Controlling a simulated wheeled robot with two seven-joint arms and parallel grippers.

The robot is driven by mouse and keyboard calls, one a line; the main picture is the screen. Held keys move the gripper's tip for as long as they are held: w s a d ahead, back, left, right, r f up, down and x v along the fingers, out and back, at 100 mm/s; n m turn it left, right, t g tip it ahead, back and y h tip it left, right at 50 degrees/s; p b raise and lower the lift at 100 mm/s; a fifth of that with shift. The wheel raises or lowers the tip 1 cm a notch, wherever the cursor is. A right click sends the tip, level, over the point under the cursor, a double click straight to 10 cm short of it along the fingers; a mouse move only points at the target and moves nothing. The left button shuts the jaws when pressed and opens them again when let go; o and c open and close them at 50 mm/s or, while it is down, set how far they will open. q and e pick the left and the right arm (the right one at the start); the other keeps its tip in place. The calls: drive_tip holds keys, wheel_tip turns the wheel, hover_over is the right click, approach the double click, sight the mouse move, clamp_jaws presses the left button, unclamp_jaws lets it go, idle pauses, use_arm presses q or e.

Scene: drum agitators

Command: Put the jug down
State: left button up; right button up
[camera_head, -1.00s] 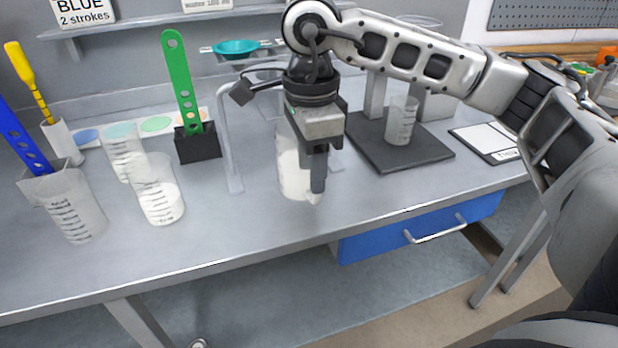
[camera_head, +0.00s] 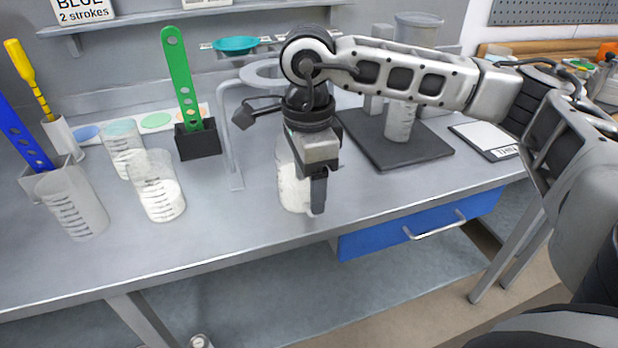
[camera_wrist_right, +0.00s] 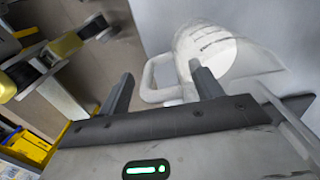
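The jug (camera_head: 290,185) is a clear beaker with pale contents, at the front of the grey bench (camera_head: 240,225), partly hidden behind my right gripper (camera_head: 318,195). It looks upright, with its base at the bench top. In the right wrist view the jug (camera_wrist_right: 225,60) shows its handle (camera_wrist_right: 155,78) between the two dark fingers of my right gripper (camera_wrist_right: 162,88). The fingers are apart, with visible gaps to the handle. My left gripper is not in view.
Several clear graduated jugs (camera_head: 160,195) stand at the left, near a green paddle (camera_head: 180,80) in a black holder. A grey ring stand (camera_head: 230,130) is close behind the jug. A dark plate (camera_head: 425,150) bears another jug. The bench's front edge is close.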

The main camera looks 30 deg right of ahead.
drive_tip(key=shift+r, duration=0.1)
drive_tip(key=shift+r+p, duration=0.25)
drive_tip(key=shift+p, duration=0.1)
wheel_tip(320, 180, up, 12)
drive_tip(key=shift+f+b, duration=0.15)
drive_tip(key=shift+b, duration=0.25)
